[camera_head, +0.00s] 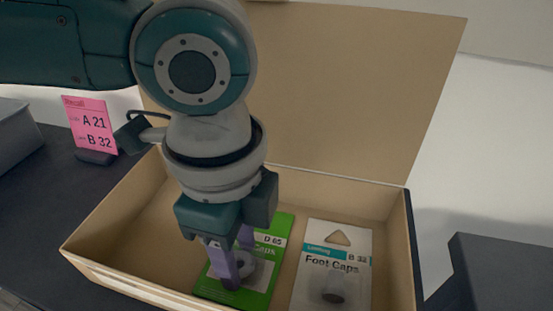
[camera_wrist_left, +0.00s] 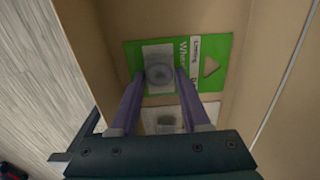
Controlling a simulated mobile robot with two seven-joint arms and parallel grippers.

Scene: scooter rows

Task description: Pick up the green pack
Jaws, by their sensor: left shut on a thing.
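A green pack (camera_head: 266,262) marked "D 65" lies in the open cardboard box (camera_head: 130,213), to the left of a white pack. My left gripper (camera_head: 232,270) reaches down from above onto the green pack, and its purple fingers cover part of its front. In the left wrist view, the fingers of the left gripper (camera_wrist_left: 161,80) are shut on the round clear bulge of the green pack (camera_wrist_left: 215,82). The pack still appears to lie at the bottom of the box. My right gripper is not in view.
The raised lid (camera_head: 350,90) stands behind. A pink card (camera_head: 91,125) reading "A 21" and "B 32" stands at left. Dark grey boxes are at both sides.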

